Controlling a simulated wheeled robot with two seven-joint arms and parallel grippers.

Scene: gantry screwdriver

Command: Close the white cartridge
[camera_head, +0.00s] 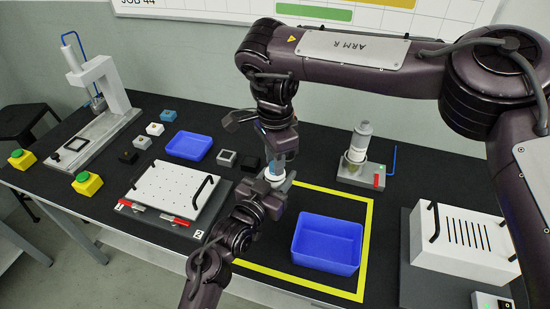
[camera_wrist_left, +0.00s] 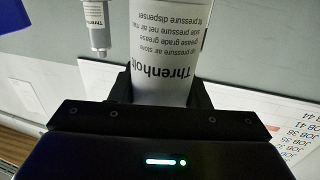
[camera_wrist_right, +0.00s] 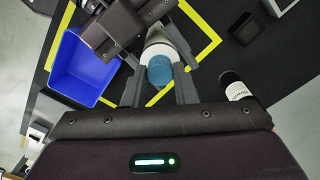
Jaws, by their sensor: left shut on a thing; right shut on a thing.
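The white cartridge (camera_wrist_left: 163,50), printed with dark text, is between the fingers of my left gripper (camera_wrist_left: 160,85), which is shut on it. In the head view my left gripper (camera_head: 262,193) holds it over the table's middle. A blue cap (camera_wrist_right: 160,72) is at the cartridge's near end in the right wrist view, in line with the white body (camera_wrist_right: 158,42). My right gripper (camera_wrist_right: 158,62) is shut on the cap, with a finger on each side. In the head view my right gripper (camera_head: 280,160) comes down from above. Whether the cap is fully seated cannot be told.
A blue bin (camera_head: 327,242) stands inside a yellow outline in front. A grey-capped bottle (camera_head: 360,142) stands on a fixture behind right. A white perforated plate (camera_head: 172,190), another blue tray (camera_head: 189,146) and small blocks lie left. A slotted white box (camera_head: 465,240) is at right.

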